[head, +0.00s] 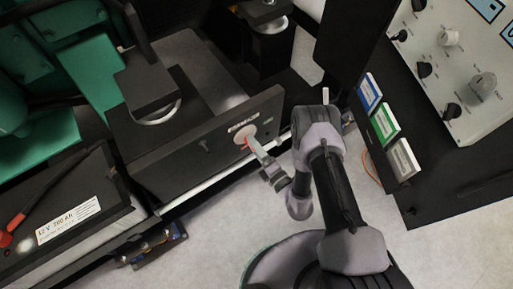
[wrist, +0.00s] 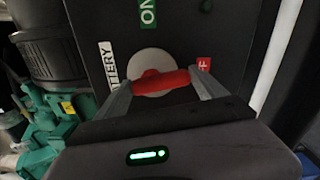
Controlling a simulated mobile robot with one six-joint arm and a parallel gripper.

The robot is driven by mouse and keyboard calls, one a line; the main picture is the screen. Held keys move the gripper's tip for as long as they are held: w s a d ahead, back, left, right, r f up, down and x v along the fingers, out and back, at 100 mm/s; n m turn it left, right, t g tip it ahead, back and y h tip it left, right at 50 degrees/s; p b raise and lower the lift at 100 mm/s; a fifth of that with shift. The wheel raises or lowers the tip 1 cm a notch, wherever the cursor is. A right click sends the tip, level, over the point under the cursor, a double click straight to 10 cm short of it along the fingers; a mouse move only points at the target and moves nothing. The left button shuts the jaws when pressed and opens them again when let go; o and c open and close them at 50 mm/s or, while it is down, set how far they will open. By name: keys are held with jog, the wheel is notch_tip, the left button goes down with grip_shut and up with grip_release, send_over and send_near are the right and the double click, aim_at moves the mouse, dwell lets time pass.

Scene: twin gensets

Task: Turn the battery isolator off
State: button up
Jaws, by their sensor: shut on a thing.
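The battery isolator is a pale round disc (wrist: 152,62) with a red handle (wrist: 162,81) on a dark panel. In the wrist view the handle lies nearly level, its right end slightly higher and toward the red OFF label (wrist: 204,64). The green ON label (wrist: 148,12) is above the disc. My gripper (wrist: 162,86) is shut on the red handle, with one finger at each end; the right finger partly hides the OFF label. In the head view my gripper (head: 250,143) reaches the isolator (head: 243,135) from the right, and most of the handle is hidden.
A battery box (head: 75,222) with red and black leads is at lower left. Green machinery (head: 85,65) fills the upper left. A control panel (head: 455,60) with knobs stands at right, beside coloured cards (head: 384,125). Pale floor (head: 215,235) is open below the isolator panel.

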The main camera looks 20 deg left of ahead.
jog(key=shift+a+m+b, duration=0.15)
jog(key=shift+m+b, duration=0.15)
jog(key=shift+m, duration=0.6)
jog(key=o, duration=1.3)
jog(key=shift+s, duration=0.1)
